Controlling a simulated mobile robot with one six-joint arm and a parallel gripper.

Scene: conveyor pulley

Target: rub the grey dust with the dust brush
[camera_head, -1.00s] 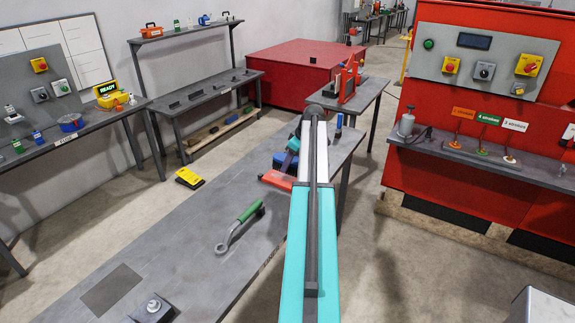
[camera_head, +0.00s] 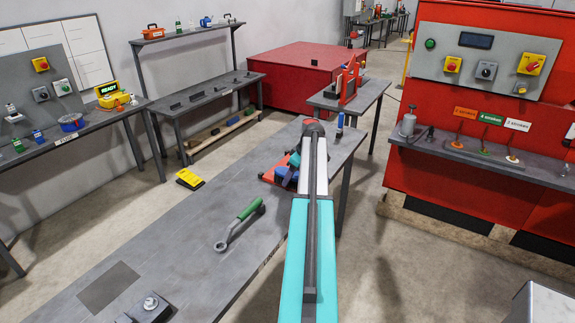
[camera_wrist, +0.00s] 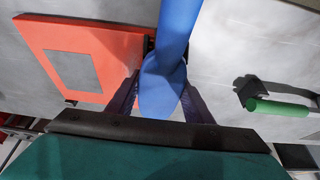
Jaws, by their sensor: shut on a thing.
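The dust brush shows as a blue handle (camera_wrist: 174,30) in the wrist view, between the two dark fingers of my gripper (camera_wrist: 160,92). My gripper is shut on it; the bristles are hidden. Beside it on the left lies an orange-red plate (camera_wrist: 112,48) with a grey rectangle (camera_wrist: 77,70) inside its border. I cannot tell whether that rectangle is the grey dust. In the head view the red plate (camera_head: 270,176) lies on the workbench, with the blue brush (camera_head: 283,178) at its right, partly hidden by my arm.
A green-handled wrench (camera_head: 240,223) lies on the workbench (camera_head: 190,262); it also shows in the wrist view (camera_wrist: 280,107). A dark grey rectangle (camera_head: 108,288) and a block with a bolt (camera_head: 150,306) are near the front.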

